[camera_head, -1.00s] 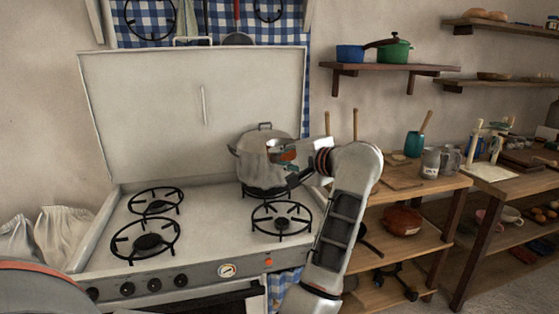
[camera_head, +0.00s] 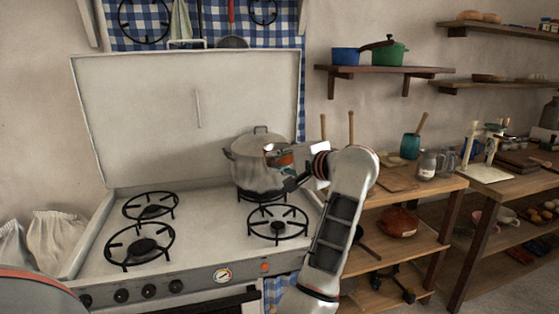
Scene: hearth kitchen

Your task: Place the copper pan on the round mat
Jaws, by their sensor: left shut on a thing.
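A round reddish-brown pot (camera_head: 398,223) sits on the lower shelf of the wooden table at the right. I cannot make out a round mat.
The pot stands on the back right burner of the white stove (camera_head: 205,225). The other burners are bare. The raised stove lid (camera_head: 185,120) stands behind. Jars (camera_head: 428,164), a teal holder (camera_head: 410,146) and boards crowd the wooden table (camera_head: 435,186) at the right.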

